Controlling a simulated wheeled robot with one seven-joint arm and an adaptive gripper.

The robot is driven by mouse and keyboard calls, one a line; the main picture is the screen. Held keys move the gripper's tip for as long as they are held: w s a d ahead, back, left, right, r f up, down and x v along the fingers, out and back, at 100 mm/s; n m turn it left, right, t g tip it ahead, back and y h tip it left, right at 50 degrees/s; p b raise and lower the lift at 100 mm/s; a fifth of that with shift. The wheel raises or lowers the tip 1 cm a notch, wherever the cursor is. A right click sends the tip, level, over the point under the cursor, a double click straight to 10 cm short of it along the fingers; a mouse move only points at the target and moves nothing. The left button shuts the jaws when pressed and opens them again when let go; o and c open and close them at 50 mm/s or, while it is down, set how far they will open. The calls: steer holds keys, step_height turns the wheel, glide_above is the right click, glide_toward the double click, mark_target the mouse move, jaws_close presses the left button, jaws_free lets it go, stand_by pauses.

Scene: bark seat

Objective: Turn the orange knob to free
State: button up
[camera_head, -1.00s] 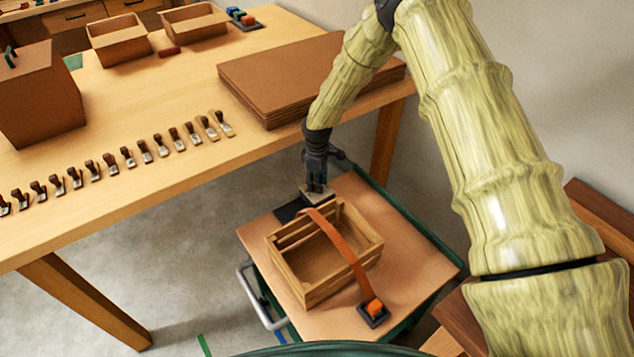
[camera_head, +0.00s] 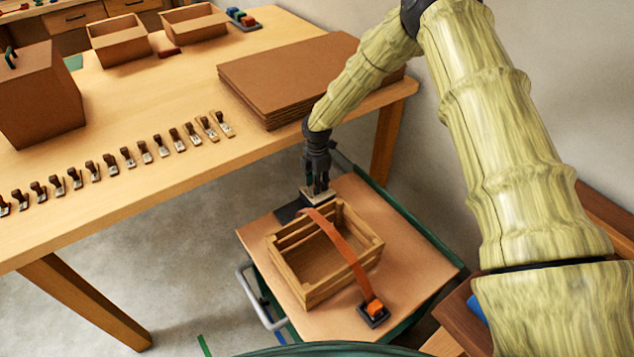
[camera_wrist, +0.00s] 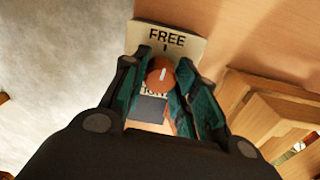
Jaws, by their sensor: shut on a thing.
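The orange knob (camera_wrist: 160,73) sits between my gripper's (camera_wrist: 161,82) two green-padded fingers in the wrist view. It stands on a pale plate (camera_wrist: 186,45) marked FREE with a short tick at the top. A second, partly hidden label shows just below the knob. A pale mark shows on the knob's face, but its exact direction is hard to tell. In the head view my gripper (camera_head: 317,186) points down at the pale plate (camera_head: 318,197), beside the wooden crate (camera_head: 308,288), and hides the knob. An orange strap (camera_head: 345,250) crosses the crate.
The crate stands on a brown cart top (camera_head: 415,265). An orange buckle (camera_head: 374,309) on a dark base is at the strap's front end. A worktable (camera_head: 150,200) with a cardboard stack (camera_head: 285,75) is behind my gripper on the left.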

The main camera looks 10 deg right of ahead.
steer(key=shift+w+d+r+n, duration=0.1)
steer(key=shift+w+r+n, duration=0.15)
steer(key=shift+n, duration=0.25)
steer(key=o, duration=0.9)
steer(key=shift+o, duration=0.5)
steer(key=shift+s+f, duration=0.1)
steer(key=shift+s, duration=0.05)
step_height(320, 180, up, 12)
